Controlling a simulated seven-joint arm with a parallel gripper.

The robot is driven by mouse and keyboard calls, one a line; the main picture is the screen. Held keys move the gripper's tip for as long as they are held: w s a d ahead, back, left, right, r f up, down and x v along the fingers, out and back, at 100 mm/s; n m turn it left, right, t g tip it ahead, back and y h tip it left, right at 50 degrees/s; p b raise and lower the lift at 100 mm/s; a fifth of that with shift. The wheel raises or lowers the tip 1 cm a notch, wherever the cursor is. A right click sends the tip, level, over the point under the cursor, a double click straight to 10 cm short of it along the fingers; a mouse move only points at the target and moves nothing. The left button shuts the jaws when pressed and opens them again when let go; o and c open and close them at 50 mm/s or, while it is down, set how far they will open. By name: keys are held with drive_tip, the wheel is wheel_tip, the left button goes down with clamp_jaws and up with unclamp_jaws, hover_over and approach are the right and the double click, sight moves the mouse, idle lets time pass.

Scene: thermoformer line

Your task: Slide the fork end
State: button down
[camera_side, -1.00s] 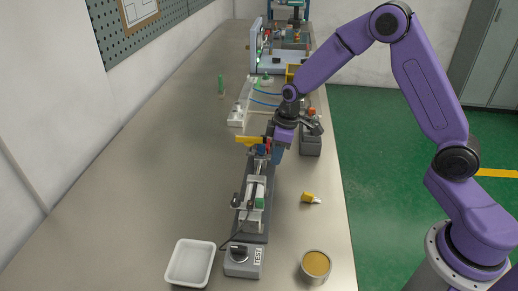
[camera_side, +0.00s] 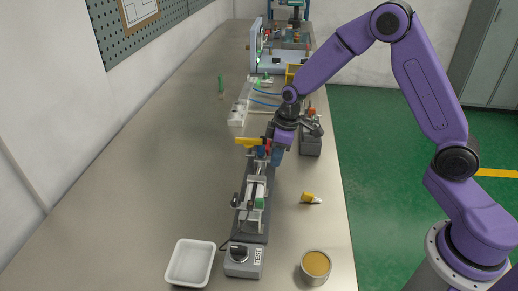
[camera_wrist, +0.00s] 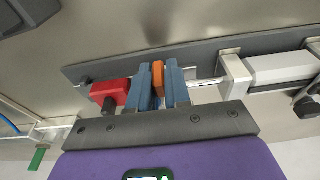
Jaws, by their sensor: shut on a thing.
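In the wrist view, the fork end (camera_wrist: 158,80) appears as an orange piece on a thin metal rod (camera_wrist: 205,82). My gripper (camera_wrist: 161,88) has blue fingers on both sides of it and is shut on it. The rod runs right to a white cylinder (camera_wrist: 280,67) in a bracket on a grey base plate (camera_wrist: 125,62). A red block (camera_wrist: 108,92) with a black knob sits left of the fingers. In the side view my gripper (camera_side: 275,153) is at the far end of this fixture, and the fork end is too small to make out there.
A grey TEST box (camera_side: 244,262) stands at the fixture's near end. A white tray (camera_side: 190,264) is left of it, a tan-filled can (camera_side: 316,266) right. A small yellow bottle (camera_side: 311,198) lies right of the fixture. The table's left side (camera_side: 150,190) is clear.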

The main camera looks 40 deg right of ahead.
drive_tip(key=shift+s+a, duration=1.75)
drive_tip(key=shift+a, duration=0.1)
drive_tip(key=c, duration=1)
unclamp_jaws()
drive_tip(key=shift+d, duration=0.1)
wheel_tip(320, 180, up, 17)
drive_tip(key=s+d, duration=0.2)
drive_tip(key=s+d+f+n, duration=0.1)
drive_tip(key=s+f, duration=0.1)
drive_tip(key=s, duration=1.2)
drive_tip(key=s+d+f+n+g+h, duration=0.1)
drive_tip(key=s+d+f+n, duration=0.1)
drive_tip(key=s, duration=1.1)
drive_tip(key=shift+s+f+n, duration=0.3)
drive_tip(key=shift+s+f, duration=0.05)
